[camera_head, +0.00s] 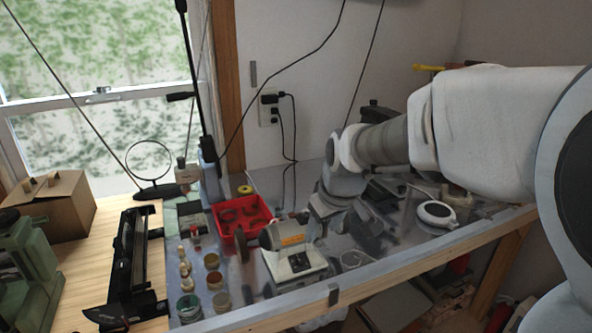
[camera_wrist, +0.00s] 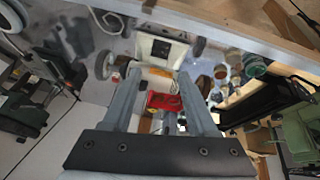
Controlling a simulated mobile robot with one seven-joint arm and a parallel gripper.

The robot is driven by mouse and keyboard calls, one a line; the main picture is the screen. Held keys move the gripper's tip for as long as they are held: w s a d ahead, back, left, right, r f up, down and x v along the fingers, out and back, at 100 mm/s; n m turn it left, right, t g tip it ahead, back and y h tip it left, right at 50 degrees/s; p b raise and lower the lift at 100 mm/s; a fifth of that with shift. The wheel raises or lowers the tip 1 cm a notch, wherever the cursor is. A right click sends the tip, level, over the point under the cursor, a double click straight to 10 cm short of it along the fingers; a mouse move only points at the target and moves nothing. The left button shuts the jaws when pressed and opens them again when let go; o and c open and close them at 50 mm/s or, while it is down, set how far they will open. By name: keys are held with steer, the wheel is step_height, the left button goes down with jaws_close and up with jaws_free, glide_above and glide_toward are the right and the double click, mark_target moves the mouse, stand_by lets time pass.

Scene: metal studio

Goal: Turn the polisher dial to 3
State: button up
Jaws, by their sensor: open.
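The bench polisher (camera_head: 284,236) stands on the grey metal worktop, with a grey motor body, an orange label and a wheel at its left end. Its pale base faces the front and carries a small dark panel; the dial's number cannot be read. In the wrist view the polisher (camera_wrist: 162,48) appears beyond the fingers, base towards the top of the picture. My gripper (camera_head: 345,220) is just right of the polisher in the head view, pointing down. In the wrist view my gripper (camera_wrist: 160,88) has its two fingers apart with nothing held between them.
A red tray (camera_head: 240,219) lies behind the polisher. Several small jars (camera_head: 213,280) stand to its left. A white round item (camera_head: 436,213) lies to the right of my gripper. A black rail tool (camera_head: 135,260) and a cardboard box (camera_head: 50,205) are at the far left.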

mark_target(301, 260)
steer(key=shift+n, duration=0.6)
steer(key=x, duration=0.7)
steer(key=w+a+x, duration=0.1)
steer(key=x, duration=0.6)
steer(key=r+x, duration=0.1)
steer(key=x, duration=0.6)
steer(key=shift+w+a+f, duration=0.2)
steer(key=shift+w+a, duration=0.25)
steer(key=shift+w, duration=0.05)
jaws_close()
